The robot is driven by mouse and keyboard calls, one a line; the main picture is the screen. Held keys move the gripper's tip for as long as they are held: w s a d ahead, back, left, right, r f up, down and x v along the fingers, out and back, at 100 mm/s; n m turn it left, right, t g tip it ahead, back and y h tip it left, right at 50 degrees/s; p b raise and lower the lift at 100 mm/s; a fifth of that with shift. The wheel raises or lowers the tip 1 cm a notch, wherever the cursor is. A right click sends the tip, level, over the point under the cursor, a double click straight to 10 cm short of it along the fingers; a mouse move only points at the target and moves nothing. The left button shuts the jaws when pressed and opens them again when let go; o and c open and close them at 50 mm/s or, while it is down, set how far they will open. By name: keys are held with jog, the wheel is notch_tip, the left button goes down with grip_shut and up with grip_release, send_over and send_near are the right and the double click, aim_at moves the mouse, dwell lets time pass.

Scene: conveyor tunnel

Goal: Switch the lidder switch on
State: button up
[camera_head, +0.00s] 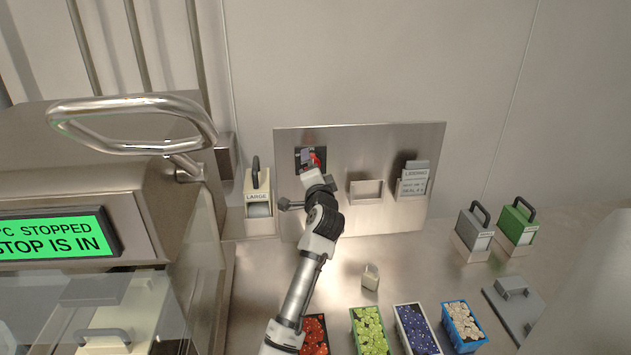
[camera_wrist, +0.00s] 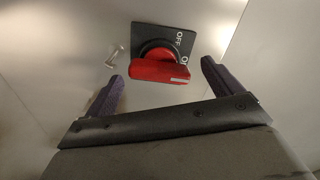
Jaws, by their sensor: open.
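The lidder switch has a red handle (camera_wrist: 158,70) on a dark plate (camera_wrist: 150,33) in the wrist view. "OFF" is printed at the plate's upper right, with a partly cut-off label starting with "O" below it. The handle lies roughly across the picture, with a white mark at its right end, just below that second label. My gripper (camera_wrist: 162,74) is open, with one dark finger on each side of the handle, apparently apart from it. In the head view, my gripper (camera_head: 309,163) is at the switch plate (camera_head: 298,158) and hides much of it.
The steel panel (camera_head: 362,136) also carries an empty holder (camera_head: 366,189) and a card holder (camera_head: 412,182). A "LARGE" block (camera_head: 258,199) stands left of it. A padlock (camera_head: 370,277) and several fruit punnets (camera_head: 367,330) are on the counter. A green display (camera_head: 52,237) reads stopped.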

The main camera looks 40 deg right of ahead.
jog(key=b+v, duration=0.4)
jog(key=v, duration=0.9)
jog(key=shift+s, duration=0.35)
jog(key=shift+a, duration=0.1)
